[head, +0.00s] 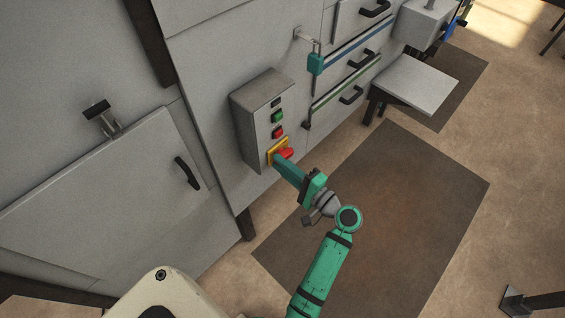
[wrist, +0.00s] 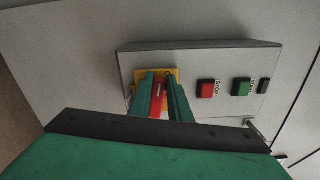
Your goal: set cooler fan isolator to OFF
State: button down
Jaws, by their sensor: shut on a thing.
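The isolator is a red rotary handle (head: 286,153) on a yellow plate (head: 271,156), low on the front of a grey control box (head: 248,134). My gripper (head: 280,162) reaches the handle from the front. In the wrist view the two green fingers (wrist: 164,92) stand on either side of the red handle (wrist: 158,96) and are shut on it. The yellow plate (wrist: 142,76) shows behind the fingers. The fingers cover part of the handle, and I cannot read any position marks on the plate.
A red button (head: 277,132) and a green button (head: 278,116) sit above the isolator on the same box. Drawers with black handles (head: 351,95) are to the right. A cabinet door (head: 100,200) is at left. A dark mat (head: 390,220) covers the open floor.

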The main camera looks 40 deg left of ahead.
jog(key=shift+f+n, duration=0.35)
jog(key=shift+n, duration=0.75)
jog(key=c, duration=1.6)
grip_release()
jog(key=shift+c, duration=0.2)
jog(key=s+d, duration=0.1)
jog(key=d, duration=0.9)
jog(key=shift+d, duration=0.4)
jog(key=shift+f, duration=0.1)
